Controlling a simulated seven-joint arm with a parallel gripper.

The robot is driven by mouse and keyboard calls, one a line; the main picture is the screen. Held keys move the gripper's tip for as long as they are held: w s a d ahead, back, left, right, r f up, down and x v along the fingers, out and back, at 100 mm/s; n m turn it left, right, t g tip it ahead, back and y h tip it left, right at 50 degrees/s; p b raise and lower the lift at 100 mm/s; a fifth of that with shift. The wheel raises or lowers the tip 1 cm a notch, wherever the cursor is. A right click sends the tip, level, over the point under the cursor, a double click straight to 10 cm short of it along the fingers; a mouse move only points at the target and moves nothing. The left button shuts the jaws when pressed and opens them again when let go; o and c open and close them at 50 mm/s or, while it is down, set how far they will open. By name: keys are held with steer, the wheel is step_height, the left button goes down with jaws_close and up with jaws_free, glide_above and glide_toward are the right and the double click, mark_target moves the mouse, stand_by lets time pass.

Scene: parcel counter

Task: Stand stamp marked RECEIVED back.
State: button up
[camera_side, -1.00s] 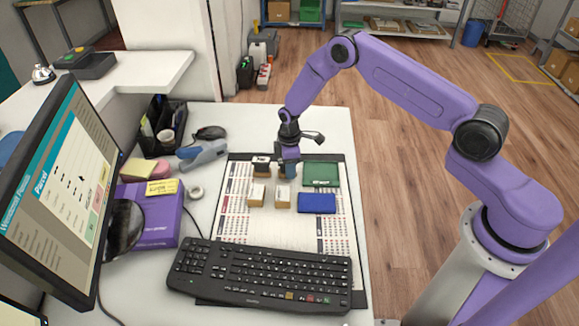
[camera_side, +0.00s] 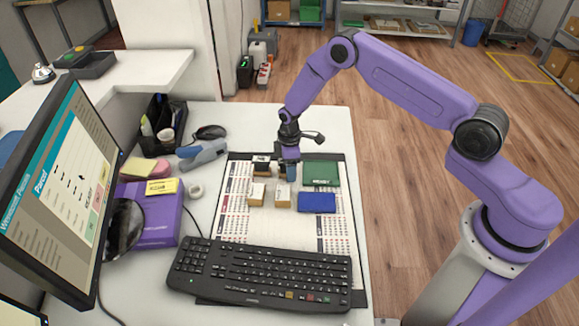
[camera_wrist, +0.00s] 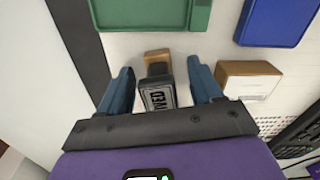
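My gripper (camera_wrist: 162,88) points down at the mat in the wrist view, its two blue fingers apart. Between them is a stamp (camera_wrist: 158,95) with a dark body, a tan part at its far end and a label whose visible letters read "VED". A narrow gap shows on each side of it, so the fingers are around it without visibly gripping. Its near end is hidden by my gripper. I cannot tell for sure whether it lies or stands. In the side view my gripper (camera_side: 289,170) is left of the green pad, and its fingers partly hide what is there.
A green pad (camera_side: 321,173) and a blue pad (camera_side: 317,202) lie close by. A keyboard (camera_side: 262,273) lies in front. The mat's middle is clear.

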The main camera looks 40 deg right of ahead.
step_height(320, 180, up, 17)
steer(key=s+a+r, duration=0.6)
steer(key=s+r, duration=0.1)
steer(key=s, duration=0.1)
steer(key=s+r, duration=0.3)
steer(key=s, duration=0.7)
steer(key=s+r, duration=0.4)
steer(key=s, duration=0.7)
steer(key=s+d+n, duration=0.1)
steer(key=s+d, duration=0.3)
steer(key=s, duration=0.6)
steer(key=shift+s, duration=0.4)
